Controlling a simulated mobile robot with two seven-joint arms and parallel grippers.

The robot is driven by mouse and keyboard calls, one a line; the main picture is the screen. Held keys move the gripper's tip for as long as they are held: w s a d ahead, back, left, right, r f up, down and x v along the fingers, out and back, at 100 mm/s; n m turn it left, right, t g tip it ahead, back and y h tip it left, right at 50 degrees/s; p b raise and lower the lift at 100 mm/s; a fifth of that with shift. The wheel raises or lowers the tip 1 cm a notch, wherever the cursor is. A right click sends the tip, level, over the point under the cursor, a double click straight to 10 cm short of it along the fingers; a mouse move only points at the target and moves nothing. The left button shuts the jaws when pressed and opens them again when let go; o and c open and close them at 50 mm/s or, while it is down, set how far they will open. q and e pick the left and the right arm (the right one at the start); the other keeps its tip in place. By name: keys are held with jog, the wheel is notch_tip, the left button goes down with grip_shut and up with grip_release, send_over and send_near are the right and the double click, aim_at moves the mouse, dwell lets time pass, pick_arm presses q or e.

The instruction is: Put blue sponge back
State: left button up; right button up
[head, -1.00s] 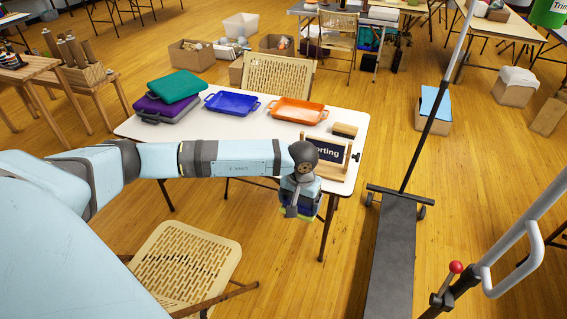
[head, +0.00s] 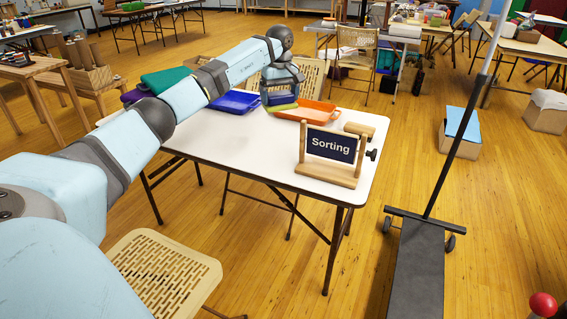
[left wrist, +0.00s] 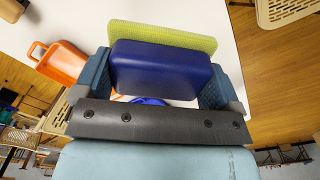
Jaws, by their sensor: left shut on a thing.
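My left gripper (head: 281,90) is shut on the blue sponge (left wrist: 160,70). The sponge is a dark blue block with a yellow-green layer (left wrist: 165,36), gripped between two blue fingers in the left wrist view. In the head view, the gripper holds it at the far side of the white table (head: 235,145), in front of the tan chair. A blue tray (head: 232,103) is just left of it and an orange tray (head: 312,111) just right. I cannot tell its exact height above the table. My right gripper is not in view.
A wooden-framed "Sorting" sign (head: 332,146) stands on the table's right part, with a small wooden block (head: 359,130) behind it. A teal case (head: 165,80) is at the far left, partly behind my arm. The table's near middle is clear. A tan folding chair (head: 165,272) stands at the front.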

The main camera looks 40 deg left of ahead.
pick_arm(q)
jog(key=b, duration=0.3)
send_over(280, 159)
notch_tip(280, 159, down, 14)
jog(key=shift+f, duration=0.65)
notch_tip(280, 159, down, 3)
jog(key=shift+f+b, duration=0.2)
jog(key=shift+b, duration=0.5)
jog(key=shift+f, duration=0.35)
jog(key=shift+r, duration=0.1)
jog(key=o, duration=0.8)
jog(key=shift+c, duration=0.2)
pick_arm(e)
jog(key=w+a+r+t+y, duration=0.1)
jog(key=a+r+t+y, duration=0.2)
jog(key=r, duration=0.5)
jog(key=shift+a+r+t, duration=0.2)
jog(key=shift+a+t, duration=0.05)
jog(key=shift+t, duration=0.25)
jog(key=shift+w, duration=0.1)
